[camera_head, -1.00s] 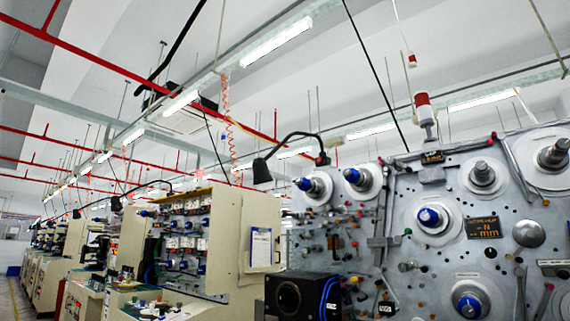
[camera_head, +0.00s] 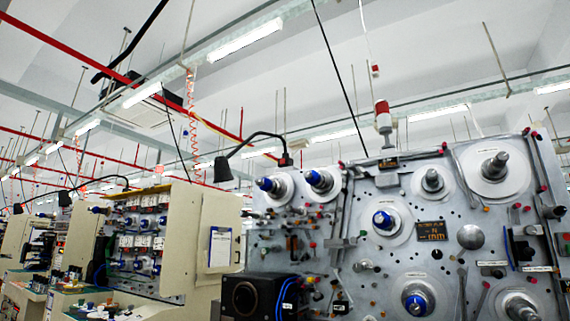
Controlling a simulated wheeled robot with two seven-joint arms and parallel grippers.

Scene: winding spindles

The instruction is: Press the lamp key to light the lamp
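A black gooseneck lamp (camera_head: 223,168) hangs from a curved arm fixed at the top left of the grey winding machine (camera_head: 462,260). Its shade points down and I see no glow from it. Several small coloured knobs and buttons sit on the machine's front plate; I cannot tell which of them is the lamp key. Neither of my grippers is in the view.
Blue-and-silver spindles, such as one near the middle (camera_head: 386,222), stick out from the plate. A black box with a round opening (camera_head: 250,298) stands at the machine's lower left. A beige cabinet (camera_head: 218,240) stands left of it. A red-and-white signal light (camera_head: 382,115) rises above the machine.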

